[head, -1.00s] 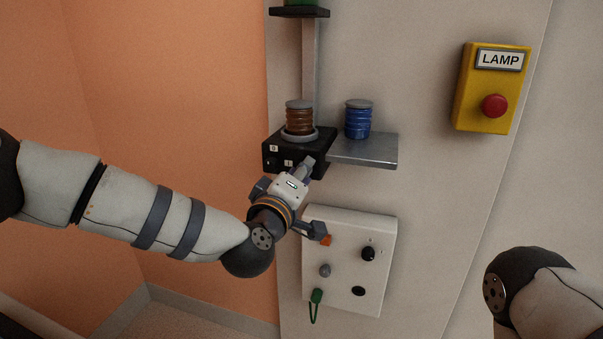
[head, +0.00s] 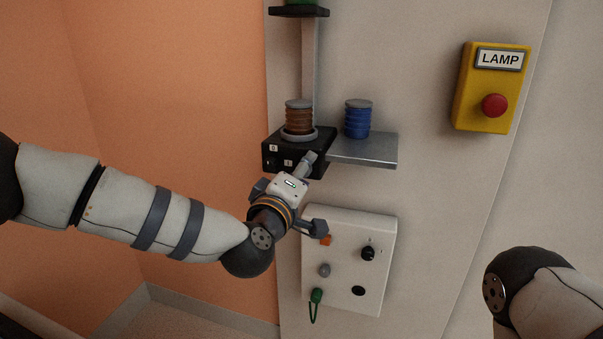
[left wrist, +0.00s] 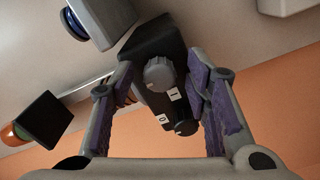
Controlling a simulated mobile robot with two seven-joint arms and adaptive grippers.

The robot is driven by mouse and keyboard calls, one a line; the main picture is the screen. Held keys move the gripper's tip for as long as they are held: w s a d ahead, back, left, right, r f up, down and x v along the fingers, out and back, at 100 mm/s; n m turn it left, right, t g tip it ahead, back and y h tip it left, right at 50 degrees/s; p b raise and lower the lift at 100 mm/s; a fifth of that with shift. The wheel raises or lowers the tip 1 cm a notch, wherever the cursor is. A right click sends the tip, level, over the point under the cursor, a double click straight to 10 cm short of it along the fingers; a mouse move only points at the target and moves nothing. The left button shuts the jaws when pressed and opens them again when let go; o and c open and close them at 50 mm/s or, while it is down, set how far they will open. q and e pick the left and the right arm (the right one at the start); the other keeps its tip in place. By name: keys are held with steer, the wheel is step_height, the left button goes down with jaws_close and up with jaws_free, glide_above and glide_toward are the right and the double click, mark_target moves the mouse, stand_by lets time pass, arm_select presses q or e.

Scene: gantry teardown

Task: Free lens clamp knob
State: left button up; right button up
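A grey ridged knob (left wrist: 158,73) sits on the front of a black clamp box (left wrist: 160,45) in the left wrist view. A smaller dark knob (left wrist: 186,127) is on the same box, near white labels marked I and 0. My left gripper (left wrist: 163,100) is open; its purple-padded fingers stand wide on either side of the box's front, apart from the grey knob. In the head view the box (head: 316,143) is on the column, and my left gripper (head: 306,164) is in front of its lower right, hiding the grey knob. My right gripper is out of view.
A brown ringed spool (head: 299,120) stands on the box. A blue one (head: 358,121) stands on a metal shelf (head: 375,154) beside it. A white control panel (head: 340,290) is below. A yellow LAMP box (head: 484,108) with a red button is at right.

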arm_select(q)
steer(key=v, duration=1.2)
steer(key=s+a+f+m+g, duration=0.1)
steer(key=s+f+m+g, duration=0.3)
steer(key=s+f, duration=0.6)
steer(key=s+a+f+m+g, duration=0.15)
steer(key=s+f+g, duration=0.35)
steer(key=f, duration=1)
steer(key=s+a+f+m+g+y, duration=0.1)
steer(key=s+a+f+g+y, duration=0.1)
steer(key=s+a, duration=0.3)
steer(key=s+a+f+m+g+y+p, duration=0.1)
steer(key=s+a+f+g, duration=0.3)
steer(key=s, duration=1)
steer(key=s+a+f+m+g+y, duration=0.1)
steer(key=s+a+f+g+y, duration=0.1)
steer(key=s+a, duration=0.5)
steer(key=s+f+g, duration=0.1)
steer(key=s+g, duration=0.1)
steer(key=shift+s+g+y+p, duration=0.3)
steer(key=shift+s+p, duration=0.05)
steer(key=shift+s, duration=0.05)
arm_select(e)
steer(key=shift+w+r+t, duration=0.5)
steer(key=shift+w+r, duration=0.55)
